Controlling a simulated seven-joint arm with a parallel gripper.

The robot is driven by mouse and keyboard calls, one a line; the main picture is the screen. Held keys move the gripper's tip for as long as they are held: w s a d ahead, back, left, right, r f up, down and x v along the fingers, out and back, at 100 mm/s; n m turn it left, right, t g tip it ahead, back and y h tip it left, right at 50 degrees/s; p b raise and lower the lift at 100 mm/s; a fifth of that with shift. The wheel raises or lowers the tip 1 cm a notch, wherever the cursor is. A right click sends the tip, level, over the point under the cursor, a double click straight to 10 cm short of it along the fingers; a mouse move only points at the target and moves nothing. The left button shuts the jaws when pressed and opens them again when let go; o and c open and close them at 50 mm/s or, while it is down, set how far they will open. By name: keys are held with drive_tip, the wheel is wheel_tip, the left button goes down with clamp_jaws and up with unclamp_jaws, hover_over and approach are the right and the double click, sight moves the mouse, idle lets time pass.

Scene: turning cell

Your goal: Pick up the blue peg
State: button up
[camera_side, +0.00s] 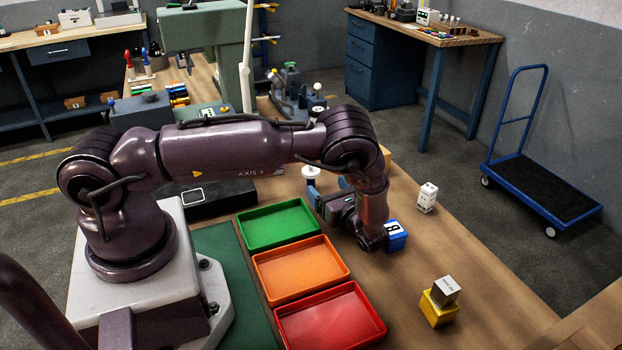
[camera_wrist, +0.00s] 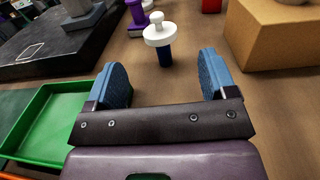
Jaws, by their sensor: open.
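The blue peg (camera_wrist: 165,57) stands upright on the wooden bench, with a dark blue shaft under a white flange and knob. In the side view its white top (camera_side: 310,172) shows just beyond my gripper, and its shaft is largely hidden. My gripper (camera_wrist: 162,75) is open and empty, with its two blue-padded fingers spread apart. In the wrist view the peg is ahead of the fingertips, roughly centred across the gap, and seems apart from both fingers. My gripper also shows in the side view (camera_side: 318,191), low over the bench.
A purple peg (camera_wrist: 137,18) stands behind the blue one. A cardboard box (camera_wrist: 275,36) is to the right, and a dark slab (camera_wrist: 50,50) to the left. Green (camera_side: 278,226), orange (camera_side: 300,269) and red (camera_side: 330,320) trays line the bench. A blue numbered block (camera_side: 396,240) sits near my wrist.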

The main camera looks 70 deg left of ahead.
sight(316, 177)
drive_tip(key=shift+a+f, duration=0.2)
drive_tip(key=shift+f, duration=0.35)
drive_tip(key=a, duration=0.7)
drive_tip(key=shift+s+a+r, duration=0.1)
drive_tip(key=shift+s, duration=0.2)
drive_tip(key=c, duration=1.1)
drive_tip(key=shift+r, duration=0.1)
